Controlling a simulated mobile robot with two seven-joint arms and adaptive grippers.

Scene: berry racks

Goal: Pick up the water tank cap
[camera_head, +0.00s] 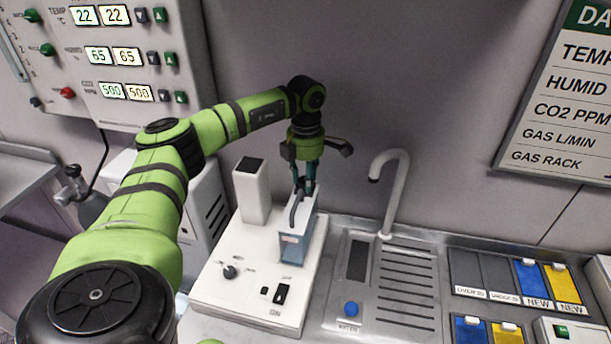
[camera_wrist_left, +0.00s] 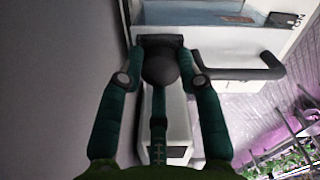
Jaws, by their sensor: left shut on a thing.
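The water tank (camera_head: 294,248) is a small blue-and-white box standing upright on the white machine, with a dark curved handle (camera_head: 294,212) at its top. My left gripper (camera_head: 304,188) points down at the tank's top. In the left wrist view its fingers (camera_wrist_left: 161,80) are shut on a dark rounded piece, which I take for the water tank cap (camera_wrist_left: 160,66). In the head view the fingers mostly hide the cap. I cannot tell whether it still touches the tank. The tank (camera_wrist_left: 205,14) and dark handle (camera_wrist_left: 250,72) also show in the wrist view.
A white block (camera_head: 252,190) with a dark top stands left of the tank on the white machine base (camera_head: 225,300). A faucet (camera_head: 395,185) and grooved drain panel (camera_head: 402,290) lie to the right. Blue and yellow bins (camera_head: 530,278) sit farther right. The wall is close behind.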

